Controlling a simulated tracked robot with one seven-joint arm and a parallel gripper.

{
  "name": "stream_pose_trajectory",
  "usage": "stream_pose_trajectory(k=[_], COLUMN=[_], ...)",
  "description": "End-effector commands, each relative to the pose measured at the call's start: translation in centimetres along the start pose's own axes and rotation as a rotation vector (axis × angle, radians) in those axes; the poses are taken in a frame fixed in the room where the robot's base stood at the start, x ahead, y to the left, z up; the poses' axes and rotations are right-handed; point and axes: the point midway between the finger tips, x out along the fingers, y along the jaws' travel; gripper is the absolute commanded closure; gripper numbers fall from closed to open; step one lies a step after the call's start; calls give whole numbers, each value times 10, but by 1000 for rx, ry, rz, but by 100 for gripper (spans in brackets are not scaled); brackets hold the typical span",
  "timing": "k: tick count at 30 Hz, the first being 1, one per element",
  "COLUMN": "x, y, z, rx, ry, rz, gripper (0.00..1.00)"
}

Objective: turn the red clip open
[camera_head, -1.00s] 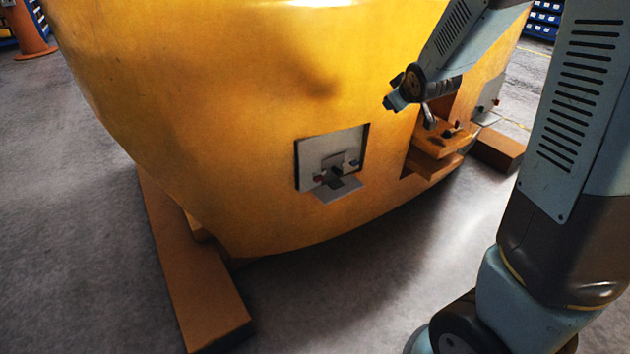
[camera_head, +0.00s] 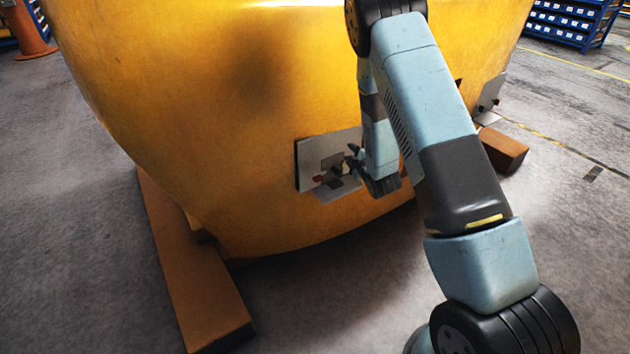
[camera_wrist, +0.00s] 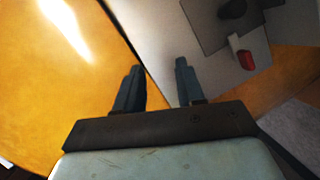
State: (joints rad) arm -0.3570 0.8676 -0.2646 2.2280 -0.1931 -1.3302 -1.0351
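The red clip (camera_wrist: 246,60) shows at the right of the wrist view, on a grey plate, beside a dark knob (camera_wrist: 232,8). In the head view the red clip (camera_head: 319,178) is a small spot at the left of the fittings on the grey plate (camera_head: 313,153), which is set into the yellow casting. My gripper (camera_wrist: 157,75) is open, with a gap between its two fingers and nothing between them. In the head view my gripper (camera_head: 352,160) is just right of the fittings. I cannot tell there whether it touches them.
The large yellow casting (camera_head: 190,110) fills the middle and rests on brown beams (camera_head: 200,280). A second grey plate (camera_head: 491,92) is at its right side. Blue shelving (camera_head: 570,20) stands at the back right.

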Motion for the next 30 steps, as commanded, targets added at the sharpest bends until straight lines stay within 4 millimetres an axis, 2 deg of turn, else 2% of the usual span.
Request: stream_pose_trajectory(k=[1,9,15,19,23,26,30], x=[1,-6,-22,-30,-32,-27,-11], y=[-19,-97,-141,-157,-163,-163,-160], z=[0,-3,-5,-6,-7,-9,-14], rx=[-32,-203,-296,-330,-346,-348,-347], ry=[21,157,242,274,289,293,293], rz=[4,76,131,154,167,171,172], gripper=[62,62,62,62,62,62,62])
